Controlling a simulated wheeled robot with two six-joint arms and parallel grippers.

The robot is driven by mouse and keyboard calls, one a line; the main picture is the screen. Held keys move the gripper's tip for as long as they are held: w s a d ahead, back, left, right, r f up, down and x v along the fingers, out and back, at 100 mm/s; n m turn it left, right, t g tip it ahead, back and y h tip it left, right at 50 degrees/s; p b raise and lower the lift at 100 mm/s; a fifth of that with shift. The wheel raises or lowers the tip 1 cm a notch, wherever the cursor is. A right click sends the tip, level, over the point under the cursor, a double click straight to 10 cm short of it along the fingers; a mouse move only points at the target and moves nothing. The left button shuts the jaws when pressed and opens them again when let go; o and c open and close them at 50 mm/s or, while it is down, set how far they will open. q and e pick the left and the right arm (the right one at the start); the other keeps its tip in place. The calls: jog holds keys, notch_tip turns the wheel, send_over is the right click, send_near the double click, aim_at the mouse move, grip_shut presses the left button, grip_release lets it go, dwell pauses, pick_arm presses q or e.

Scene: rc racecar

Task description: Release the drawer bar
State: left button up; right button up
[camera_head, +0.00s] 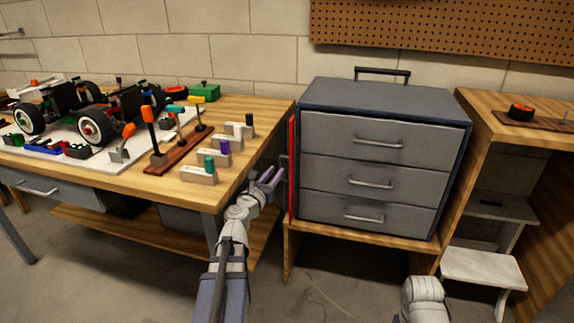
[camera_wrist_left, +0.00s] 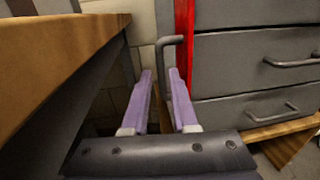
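The grey drawer cabinet (camera_head: 385,95) has three closed drawers with bar handles. A red upright drawer bar (camera_head: 293,170) runs along its left front edge, and it also shows in the left wrist view (camera_wrist_left: 184,40). A grey bent handle (camera_wrist_left: 161,55) sticks out to the left from the red bar. My left gripper (camera_head: 272,174) is at the cabinet's left side, by this handle. In the left wrist view its two purple fingers (camera_wrist_left: 161,78) are apart, with the handle's upright part appearing between them. I cannot tell whether they touch it. My right gripper is out of view.
A wooden workbench (camera_head: 245,106) with an RC car and tools stands close to the left of my left gripper. A wooden shelf unit (camera_head: 465,95) with a step stool (camera_head: 485,268) stands right of the cabinet. The gap between bench and cabinet is narrow.

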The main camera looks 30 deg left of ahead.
aim_at(281, 165)
pick_arm(q)
jog(key=w, duration=0.7)
jog(key=shift+w+a, duration=0.4)
grip_shut()
